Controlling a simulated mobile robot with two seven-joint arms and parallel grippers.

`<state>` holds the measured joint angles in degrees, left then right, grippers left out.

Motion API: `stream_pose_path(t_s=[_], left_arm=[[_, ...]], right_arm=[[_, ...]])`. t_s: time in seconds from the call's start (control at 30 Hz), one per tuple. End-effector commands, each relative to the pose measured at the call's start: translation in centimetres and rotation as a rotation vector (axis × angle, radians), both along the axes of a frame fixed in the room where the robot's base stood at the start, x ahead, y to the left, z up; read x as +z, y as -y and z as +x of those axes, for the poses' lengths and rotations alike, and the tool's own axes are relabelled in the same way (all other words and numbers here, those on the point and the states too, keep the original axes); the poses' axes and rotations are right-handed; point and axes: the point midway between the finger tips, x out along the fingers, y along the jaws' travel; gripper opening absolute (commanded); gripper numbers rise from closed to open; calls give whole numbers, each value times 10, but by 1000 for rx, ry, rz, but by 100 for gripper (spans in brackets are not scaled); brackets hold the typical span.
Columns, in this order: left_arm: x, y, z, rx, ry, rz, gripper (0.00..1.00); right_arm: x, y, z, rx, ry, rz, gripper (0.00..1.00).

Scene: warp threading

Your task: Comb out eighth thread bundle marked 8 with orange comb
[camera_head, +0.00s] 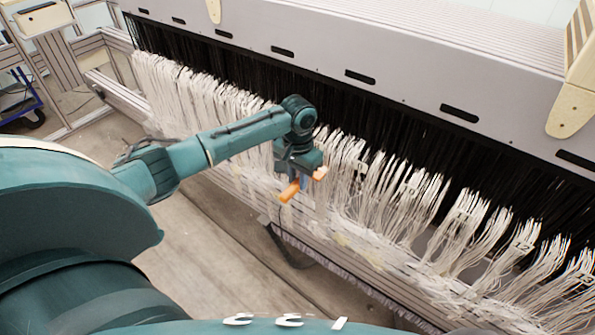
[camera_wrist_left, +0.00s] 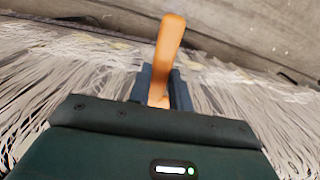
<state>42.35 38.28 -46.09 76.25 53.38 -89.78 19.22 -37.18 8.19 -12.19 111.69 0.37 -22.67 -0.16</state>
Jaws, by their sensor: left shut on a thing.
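My left gripper (camera_head: 300,180) is shut on the orange comb (camera_head: 289,191) in front of the hanging white threads. In the left wrist view the orange comb (camera_wrist_left: 170,45) sticks out from between the dark fingers of the left gripper (camera_wrist_left: 160,92). The white thread bundles (camera_head: 400,205) hang in a long row from the loom, and they also show around the gripper in the left wrist view (camera_wrist_left: 60,85). Small marks on the bundles are too small to read, so I cannot tell which one is number 8. The comb's teeth cannot be made out. My right gripper is not in view.
The grey loom beam (camera_head: 400,70) with dark slots runs across above the black threads (camera_head: 350,100). A metal rail (camera_head: 330,262) runs below the white threads. A blue cart (camera_head: 20,100) stands at the far left.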

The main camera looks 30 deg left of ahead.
Motion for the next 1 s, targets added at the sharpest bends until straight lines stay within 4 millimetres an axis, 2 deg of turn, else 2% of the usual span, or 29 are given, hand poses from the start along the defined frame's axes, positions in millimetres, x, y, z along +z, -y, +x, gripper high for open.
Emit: stream_pose_path(t_s=[0.17,0.4,0.57,0.87,1.0], left_arm=[[-9,1,2,1,4,-1,0],[-33,1,5,1,5,-2,0],[-38,1,6,0,8,-2,0],[-66,1,6,1,9,-3,0],[-72,1,6,0,11,-2,0]], right_arm=[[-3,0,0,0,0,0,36],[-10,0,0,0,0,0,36],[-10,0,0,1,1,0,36],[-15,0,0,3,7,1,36],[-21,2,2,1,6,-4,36]])
